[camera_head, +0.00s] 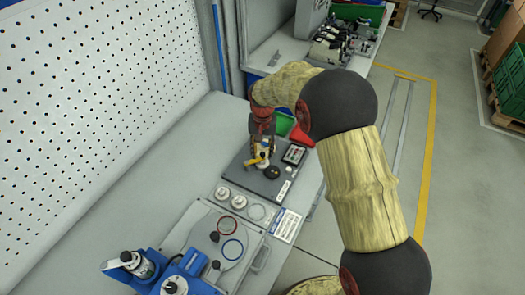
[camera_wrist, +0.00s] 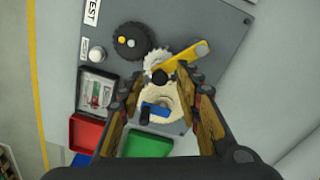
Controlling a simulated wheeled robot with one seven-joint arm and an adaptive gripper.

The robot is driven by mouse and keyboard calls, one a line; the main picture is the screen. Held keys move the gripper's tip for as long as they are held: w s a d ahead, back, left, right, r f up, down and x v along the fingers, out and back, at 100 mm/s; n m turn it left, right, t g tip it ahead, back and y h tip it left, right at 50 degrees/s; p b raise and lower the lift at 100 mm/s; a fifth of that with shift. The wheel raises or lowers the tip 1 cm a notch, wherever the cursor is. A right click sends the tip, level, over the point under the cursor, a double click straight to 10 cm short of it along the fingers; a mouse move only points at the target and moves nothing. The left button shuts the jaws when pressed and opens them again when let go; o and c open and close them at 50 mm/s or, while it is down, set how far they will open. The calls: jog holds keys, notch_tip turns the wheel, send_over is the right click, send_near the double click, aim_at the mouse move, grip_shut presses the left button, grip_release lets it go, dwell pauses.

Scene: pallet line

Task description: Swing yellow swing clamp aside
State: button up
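The yellow swing clamp (camera_wrist: 186,59) shows in the wrist view as a flat yellow bar with a black knob (camera_wrist: 160,74) at its left end. It lies slanted over a pale toothed disc, its free end pointing up and right. In the head view the clamp (camera_head: 256,161) shows small on the dark plate, just below my gripper. My gripper (camera_wrist: 161,78) points down over the fixture with its two fingers apart, the black knob between or just beyond the tips. Contact cannot be told. A blue lever (camera_wrist: 155,109) on a round pale part shows between the fingers.
The grey fixture plate (camera_head: 240,170) carries a black knob wheel (camera_wrist: 130,41), a white button (camera_wrist: 97,54) and a small display (camera_wrist: 97,90). Red (camera_wrist: 86,132) and green (camera_wrist: 150,144) bins sit beside it. A perforated panel (camera_head: 100,90) stands left of the bench.

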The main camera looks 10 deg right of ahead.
jog(key=shift+c, duration=0.5)
jog(key=c, duration=0.7)
grip_shut()
